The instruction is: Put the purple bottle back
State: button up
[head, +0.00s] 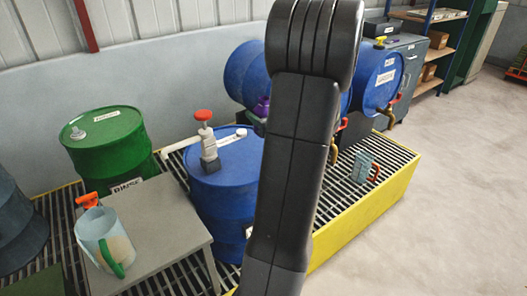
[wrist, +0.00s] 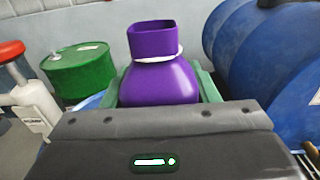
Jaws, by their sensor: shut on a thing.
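The purple bottle (wrist: 158,84) stands in the middle of the wrist view, with a square-looking purple top and a white ring at its neck. My gripper (wrist: 160,92) is shut on it, with a green finger on each side of its body. The bottle's lower part is hidden behind the gripper's dark housing. In the head view only a small bit of the purple bottle (head: 262,106) shows at the left edge of my arm, above and behind the upright blue drum. My arm hides the gripper there. I cannot tell whether the bottle touches anything below.
A blue drum (head: 222,190) with a red-handled pump stands close by. A green drum (head: 108,145) is at left. Blue drums (head: 379,78) lie on their sides behind, with taps. A grey stand (head: 160,215) holds a jug (head: 104,240). The yellow-edged grating (head: 372,205) carries a grey-blue can (head: 364,168).

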notch_tip(320, 180, down, 8)
jog(key=shift+f+b, duration=0.1)
jog(key=shift+b, duration=0.4)
jog(key=shift+f, duration=0.2)
jog(key=o, duration=1.2)
jog(key=shift+r, duration=0.1)
jog(key=shift+r, duration=0.25)
jog(key=v, duration=1.2)
jog(key=shift+f, duration=0.1)
